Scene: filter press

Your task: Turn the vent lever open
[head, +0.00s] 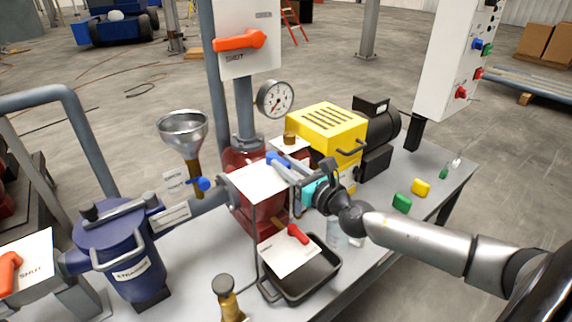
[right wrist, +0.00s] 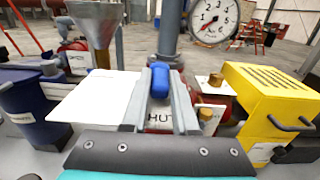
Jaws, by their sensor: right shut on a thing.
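A blue lever handle (head: 277,159), which I take for the vent lever, sits at the top of the dark red pump body (head: 245,205). My right gripper (head: 285,166) reaches it from the right and is shut on it. In the right wrist view the blue handle (right wrist: 160,80) lies between the two grey fingers of my right gripper (right wrist: 160,88). A white plate behind the fingers shows the letters "HUT"; the rest of the word is hidden. A blank-looking white plate (head: 258,181) stands just left of the fingers. My left gripper is not in view.
A yellow housing (head: 328,125) with a black motor stands right of the lever, a pressure gauge (head: 275,98) behind. A black tray (head: 305,280) and red lever (head: 297,234) are below. A funnel (head: 183,130) and blue strainer (head: 120,245) stand left.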

